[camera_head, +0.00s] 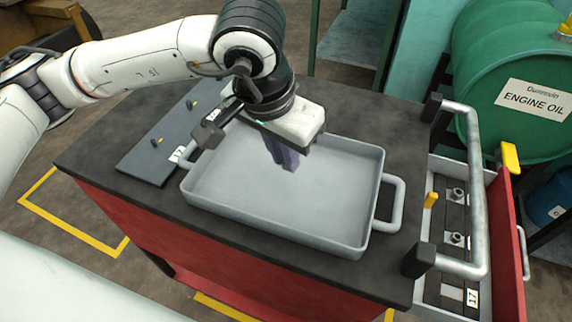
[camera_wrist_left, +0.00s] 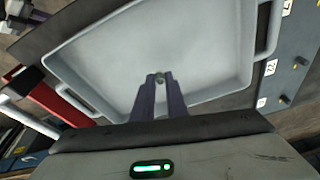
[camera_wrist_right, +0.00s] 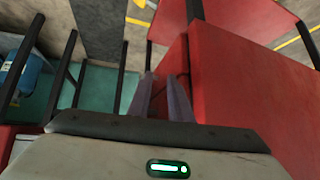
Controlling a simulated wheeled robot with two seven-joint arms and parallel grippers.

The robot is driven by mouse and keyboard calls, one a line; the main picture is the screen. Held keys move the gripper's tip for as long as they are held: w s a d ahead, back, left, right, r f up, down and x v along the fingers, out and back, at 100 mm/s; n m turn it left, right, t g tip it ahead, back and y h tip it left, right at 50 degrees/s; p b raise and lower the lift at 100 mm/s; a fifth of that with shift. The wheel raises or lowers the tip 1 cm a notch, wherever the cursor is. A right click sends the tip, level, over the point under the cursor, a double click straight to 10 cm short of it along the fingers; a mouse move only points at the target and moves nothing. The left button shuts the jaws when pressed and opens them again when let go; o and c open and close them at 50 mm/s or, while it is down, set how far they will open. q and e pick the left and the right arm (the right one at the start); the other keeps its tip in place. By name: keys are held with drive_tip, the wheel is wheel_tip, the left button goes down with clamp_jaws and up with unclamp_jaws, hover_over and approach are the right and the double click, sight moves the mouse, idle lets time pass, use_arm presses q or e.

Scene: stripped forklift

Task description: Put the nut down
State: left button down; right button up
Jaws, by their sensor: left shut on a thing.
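The grey metal tray (camera_head: 240,222) with two side handles lies on the dark top of the red cart; its inside looks empty. My left gripper (camera_head: 287,162) points down over the tray. In the left wrist view its fingers (camera_wrist_left: 159,80) are shut on a small nut (camera_wrist_left: 159,76) held at the tips, with the tray (camera_wrist_left: 105,85) behind. In the head view the nut is hidden by the gripper. My right gripper (camera_wrist_right: 167,80) shows only in its wrist view, fingers apart and empty, beside the red cart.
A dark board (camera_head: 158,146) with small pegs and number labels lies left of the tray. An open drawer (camera_head: 433,265) with nuts on pegs is at the right, past the cart's handle (camera_head: 477,190).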

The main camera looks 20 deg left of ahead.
sight(288, 180)
use_arm(q)
wheel_tip(288, 180, down, 3)
drive_tip(key=shift+f, duration=0.4)
drive_tip(key=shift+f, duration=0.25)
drive_tip(key=c, duration=1.8)
unclamp_jaws()
drive_tip(key=shift+r, duration=0.1)
drive_tip(key=shift+o, duration=0.2)
drive_tip(key=shift+r, duration=0.45)
drive_tip(key=v, duration=1.1)
drive_tip(key=shift+r+b, duration=0.2)
drive_tip(key=shift+b, duration=0.1)
